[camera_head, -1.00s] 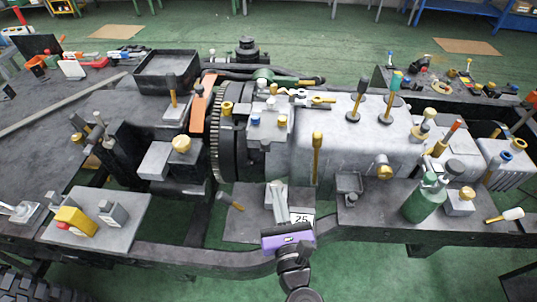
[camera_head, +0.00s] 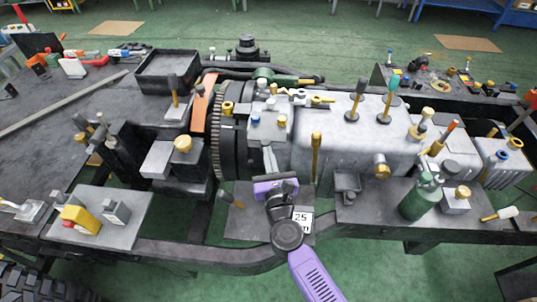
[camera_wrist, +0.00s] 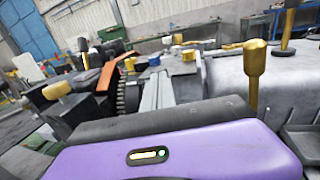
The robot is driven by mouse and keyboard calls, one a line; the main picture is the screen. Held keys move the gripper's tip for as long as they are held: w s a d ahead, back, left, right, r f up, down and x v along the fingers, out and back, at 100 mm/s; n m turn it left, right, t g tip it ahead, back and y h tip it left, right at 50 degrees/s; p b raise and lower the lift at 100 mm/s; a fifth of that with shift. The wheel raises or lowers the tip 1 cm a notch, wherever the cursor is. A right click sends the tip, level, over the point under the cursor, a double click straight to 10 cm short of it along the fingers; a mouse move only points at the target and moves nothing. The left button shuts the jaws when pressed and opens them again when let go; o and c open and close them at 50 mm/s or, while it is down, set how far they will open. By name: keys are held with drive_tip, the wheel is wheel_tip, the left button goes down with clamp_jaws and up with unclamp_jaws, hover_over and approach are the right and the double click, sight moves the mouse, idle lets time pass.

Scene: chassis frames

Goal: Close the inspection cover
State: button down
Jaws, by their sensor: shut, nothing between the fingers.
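My gripper (camera_head: 269,158) reaches up against or just in front of the grey housing in the middle of the machine; contact cannot be told. Its narrow grey fingers are together, with nothing between them, and also show in the wrist view (camera_wrist: 157,92). Just beyond the fingertips is a grey block (camera_head: 265,132) with blue and yellow knobs, beside the toothed flywheel (camera_head: 215,135). I cannot tell for certain which part is the inspection cover. My purple wrist hides the lower front of the housing.
A yellow upright handle (camera_head: 316,155) stands close to the right of my gripper, also large in the wrist view (camera_wrist: 254,75). A green bottle (camera_head: 420,198) stands on the right shelf. A "25" card (camera_head: 301,222) lies below.

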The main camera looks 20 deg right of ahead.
sight(271, 139)
drive_tip(key=w, duration=0.1)
drive_tip(key=w+d+b, duration=0.1)
drive_tip(key=w, duration=0.1)
drive_tip(key=w+d, duration=0.1)
drive_tip(key=w, duration=0.1)
drive_tip(key=shift+w, duration=0.2)
drive_tip(key=shift+w+d+r, duration=0.15)
drive_tip(key=shift+d, duration=0.05)
drive_tip(key=shift+d, duration=0.1)
